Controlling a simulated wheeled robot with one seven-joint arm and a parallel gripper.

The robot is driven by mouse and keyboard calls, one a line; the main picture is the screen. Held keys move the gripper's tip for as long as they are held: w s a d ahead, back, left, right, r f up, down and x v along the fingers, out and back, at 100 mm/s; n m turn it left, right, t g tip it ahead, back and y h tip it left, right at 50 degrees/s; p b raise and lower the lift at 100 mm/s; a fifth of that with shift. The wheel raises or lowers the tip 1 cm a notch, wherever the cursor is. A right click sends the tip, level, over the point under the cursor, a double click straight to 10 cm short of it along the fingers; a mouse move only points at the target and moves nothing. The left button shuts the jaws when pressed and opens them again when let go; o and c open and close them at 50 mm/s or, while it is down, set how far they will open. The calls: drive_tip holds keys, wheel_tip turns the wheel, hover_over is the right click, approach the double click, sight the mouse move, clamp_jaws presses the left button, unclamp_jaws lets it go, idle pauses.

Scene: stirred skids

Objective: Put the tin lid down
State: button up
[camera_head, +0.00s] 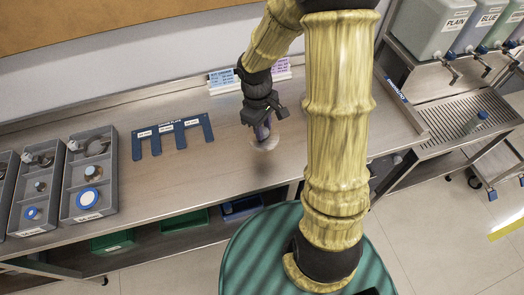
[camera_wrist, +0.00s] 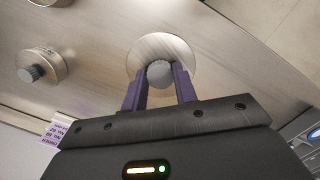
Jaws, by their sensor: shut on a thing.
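The tin lid (camera_wrist: 160,45) is a round, brushed-metal disc with a grey knob (camera_wrist: 160,73). My gripper (camera_wrist: 160,80) has its two purple fingers shut on the knob, with the disc beyond the fingertips. In the head view my gripper (camera_head: 264,128) points down over the steel bench, with the pale lid (camera_head: 266,144) under it. A dark shadow lies on the bench in front of the lid. I cannot tell how large any gap under the lid is.
A round metal tin with a knob (camera_wrist: 42,66) stands to the left in the wrist view. In the head view a blue slotted plate (camera_head: 173,138) and grey compartment trays (camera_head: 90,172) lie left on the bench (camera_head: 225,160). Small label cards stand at the wall.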

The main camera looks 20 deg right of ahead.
drive_tip(key=shift+s, duration=0.15)
drive_tip(key=shift+s+f, duration=0.1)
drive_tip(key=shift+f, duration=0.2)
drive_tip(key=f, duration=0.5)
drive_tip(key=shift+w+f, duration=0.2)
drive_tip(key=shift+d+f, duration=0.1)
drive_tip(key=shift+f, duration=0.05)
drive_tip(key=shift+s, duration=0.2)
drive_tip(key=shift+f, duration=0.3)
drive_tip(key=shift+w+f, duration=0.1)
drive_tip(key=shift+f, duration=1.45)
drive_tip(key=shift+f, duration=0.25)
